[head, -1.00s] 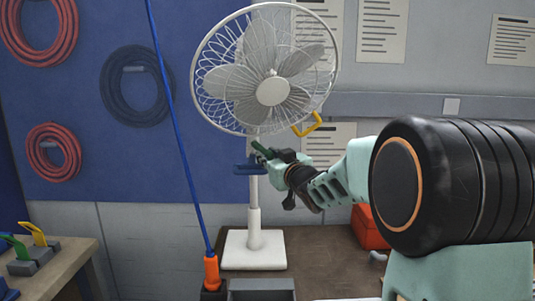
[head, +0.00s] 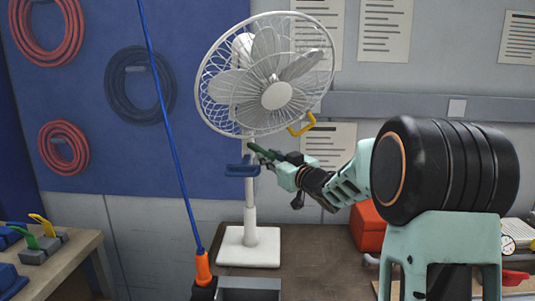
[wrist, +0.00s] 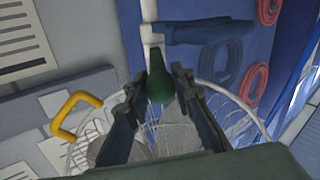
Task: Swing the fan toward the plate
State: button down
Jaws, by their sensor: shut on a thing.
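A white pedestal fan (head: 277,95) stands on a square base (head: 249,247), its face turned somewhat to the right. A yellow handle (head: 302,124) sticks out at its lower right; it shows in the wrist view (wrist: 75,114) at left. A blue handle (head: 243,170) crosses the pole; it is in the wrist view (wrist: 200,30) too. My gripper (head: 268,160) is shut on a green handle (wrist: 158,78) below the fan head, its fingers on either side. Where the handle joins the fan is hidden. A small pale plate (head: 457,108) is on the wall at right; I cannot tell if it is the task's plate.
A blue cord with an orange end (head: 203,267) hangs in front at left of the fan pole. A red box (head: 368,227) and a gauge (head: 508,243) are at right. A bench at left holds several coloured levers (head: 42,226). Papers and hoses are on the wall.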

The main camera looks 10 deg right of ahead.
jog(key=shift+w+d+r+n+g+y+p, duration=0.2)
jog(key=shift+d+n+g+y+p, duration=0.15)
jog(key=shift+d+y+p, duration=0.4)
jog(key=shift+a, duration=0.1)
jog(key=c, duration=1.7)
grip_release()
jog(key=shift+f, duration=0.1)
jog(key=shift+o, duration=0.2)
jog(key=v, duration=1.2)
jog(key=shift+a, duration=0.15)
